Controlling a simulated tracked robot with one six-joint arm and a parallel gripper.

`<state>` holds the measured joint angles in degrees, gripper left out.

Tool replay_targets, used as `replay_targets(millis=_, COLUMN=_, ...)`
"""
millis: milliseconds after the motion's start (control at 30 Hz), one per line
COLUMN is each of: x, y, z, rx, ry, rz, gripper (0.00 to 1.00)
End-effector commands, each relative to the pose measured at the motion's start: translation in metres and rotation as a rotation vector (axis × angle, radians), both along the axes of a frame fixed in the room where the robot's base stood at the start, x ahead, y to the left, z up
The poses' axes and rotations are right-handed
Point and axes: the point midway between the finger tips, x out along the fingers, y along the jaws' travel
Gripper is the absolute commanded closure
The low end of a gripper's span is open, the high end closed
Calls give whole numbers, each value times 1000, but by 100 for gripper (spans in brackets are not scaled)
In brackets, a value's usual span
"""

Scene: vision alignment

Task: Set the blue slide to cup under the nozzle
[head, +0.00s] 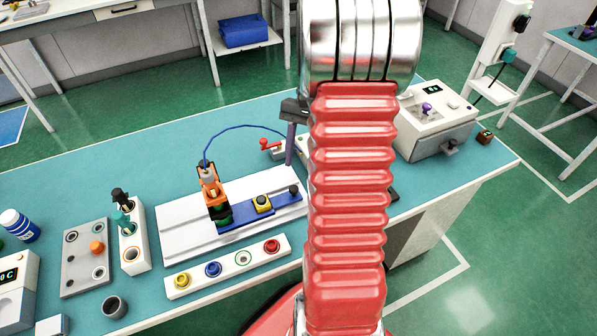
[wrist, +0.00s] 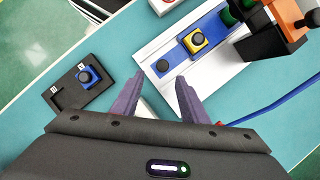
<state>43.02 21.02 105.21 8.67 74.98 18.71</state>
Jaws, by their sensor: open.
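The blue slide (head: 235,220) lies in a white rail base (head: 180,236) on the bench; it also shows in the wrist view (wrist: 212,30). A yellow square piece with a dark round top (head: 262,203), possibly the cup, sits on the slide, right of the nozzle and apart from it. A black knob (head: 293,189) stands at the slide's right end; the wrist view shows it too (wrist: 162,67). The orange nozzle unit (head: 210,183) stands over the slide's left part, near a green piece (head: 223,213). My gripper (wrist: 156,98) is open and empty near the knob. My arm hides part of the head view.
A white strip (head: 228,267) with coloured buttons lies in front of the rail. A blue hose (head: 240,127) arches from the nozzle. A red-handled part (head: 270,147) stands behind the rail. A black plate with a blue button (wrist: 84,80) lies left in the wrist view.

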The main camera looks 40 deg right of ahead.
Motion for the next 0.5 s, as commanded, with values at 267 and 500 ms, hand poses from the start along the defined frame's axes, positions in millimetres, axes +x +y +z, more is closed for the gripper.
replay_targets(millis=267, x=7, y=-17, z=43, rx=-2, ry=-1, rz=-1, gripper=60)
replay_targets(millis=500, x=9, y=-23, z=60, rx=-1, ry=1, rz=-1, gripper=60)
